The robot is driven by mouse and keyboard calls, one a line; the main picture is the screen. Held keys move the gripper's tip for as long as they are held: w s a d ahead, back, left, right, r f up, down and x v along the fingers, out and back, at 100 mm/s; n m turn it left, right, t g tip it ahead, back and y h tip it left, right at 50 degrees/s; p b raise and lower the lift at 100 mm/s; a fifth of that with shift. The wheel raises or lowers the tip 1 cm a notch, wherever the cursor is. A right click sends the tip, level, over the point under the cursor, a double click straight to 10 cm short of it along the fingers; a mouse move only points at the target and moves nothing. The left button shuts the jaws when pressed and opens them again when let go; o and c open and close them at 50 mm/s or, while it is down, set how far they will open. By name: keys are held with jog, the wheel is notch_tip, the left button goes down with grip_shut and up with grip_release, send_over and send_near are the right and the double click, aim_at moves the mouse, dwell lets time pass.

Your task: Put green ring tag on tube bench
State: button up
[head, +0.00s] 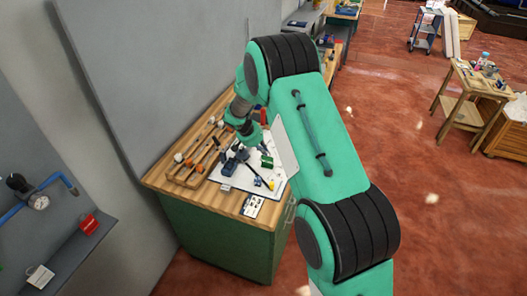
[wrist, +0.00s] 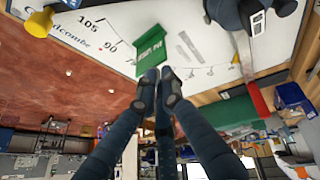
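A green piece with pale lettering (wrist: 151,46) shows at the fingertips in the wrist view, against the white board (wrist: 110,14); it may be the ring tag. In the head view a small green object (head: 267,160) is on the white board, right of my gripper (head: 231,168). Its shape is too small to read. I cannot identify the tube bench with certainty.
A wooden rack (head: 187,172) with several handled tools lies along the left of the worktop (head: 160,178). A yellow-tipped item (head: 271,184) lies near the board's front. A white card (head: 253,206) is at the front edge. A red-handled tool (wrist: 257,98) shows in the wrist view.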

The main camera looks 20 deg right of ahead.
jog(key=o, duration=0.4)
jog(key=shift+r, duration=0.15)
jog(key=shift+v, duration=5.9)
jog(key=shift+a, duration=0.1)
